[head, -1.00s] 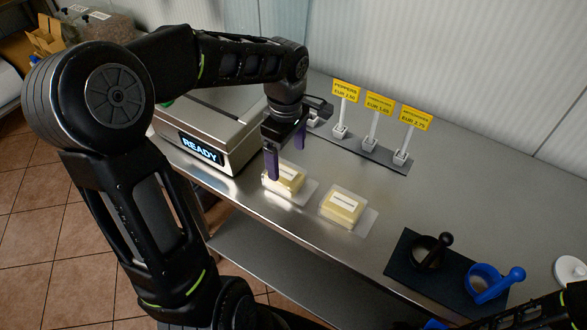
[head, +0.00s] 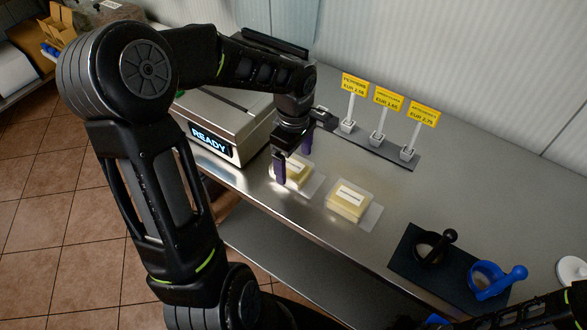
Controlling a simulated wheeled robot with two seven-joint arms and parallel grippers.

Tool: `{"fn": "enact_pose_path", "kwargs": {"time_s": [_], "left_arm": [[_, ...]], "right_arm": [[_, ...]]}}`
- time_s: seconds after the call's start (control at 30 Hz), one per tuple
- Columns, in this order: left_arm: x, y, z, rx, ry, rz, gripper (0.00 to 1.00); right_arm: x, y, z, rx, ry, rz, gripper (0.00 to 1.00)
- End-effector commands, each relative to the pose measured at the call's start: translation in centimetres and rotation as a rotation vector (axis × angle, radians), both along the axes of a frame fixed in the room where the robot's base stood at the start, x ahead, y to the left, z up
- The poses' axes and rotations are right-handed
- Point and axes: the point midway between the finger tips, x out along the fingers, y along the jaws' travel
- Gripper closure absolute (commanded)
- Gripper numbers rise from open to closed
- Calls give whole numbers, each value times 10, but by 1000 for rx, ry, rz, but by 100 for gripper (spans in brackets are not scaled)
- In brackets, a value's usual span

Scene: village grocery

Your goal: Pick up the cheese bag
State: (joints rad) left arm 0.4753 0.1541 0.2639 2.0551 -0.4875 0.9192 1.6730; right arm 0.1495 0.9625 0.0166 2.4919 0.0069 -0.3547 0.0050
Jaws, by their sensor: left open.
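Two clear bags of pale yellow cheese with white labels lie on the steel counter. The left cheese bag (head: 297,174) is under my left gripper (head: 294,165), which points down over it. The left gripper is open, with one purple finger in front of the bag and the other behind it. The near finger hides part of this bag. The right cheese bag (head: 349,201) lies apart, with nothing touching it. My right gripper is not clearly seen; only part of a dark arm shows at the bottom right corner.
A scale (head: 215,145) reading READY stands left of the bags. Yellow price signs (head: 388,98) stand on a dark strip behind. A dark mat (head: 408,263) at the right holds a black scoop (head: 430,247) and a blue scoop (head: 488,280). The counter's front edge is close to the bags.

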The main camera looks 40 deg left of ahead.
Motion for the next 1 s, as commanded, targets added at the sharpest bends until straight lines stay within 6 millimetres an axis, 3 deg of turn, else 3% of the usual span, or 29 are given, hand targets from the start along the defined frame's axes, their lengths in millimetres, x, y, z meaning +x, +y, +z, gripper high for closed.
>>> {"fn": "enact_pose_path", "kwargs": {"time_s": [0.07,0.27,0.83,1.0], "left_arm": [[-2,1,-10,-3,6,-1,13],[0,1,-31,0,1,-2,13],[0,1,-32,0,0,-1,13],[0,1,-32,0,0,-1,25]], "right_arm": [[-1,0,8,-2,3,0,100],[-1,0,8,-2,4,-1,100],[-1,0,8,-3,3,-1,100],[-1,0,8,-3,3,-1,100]]}}
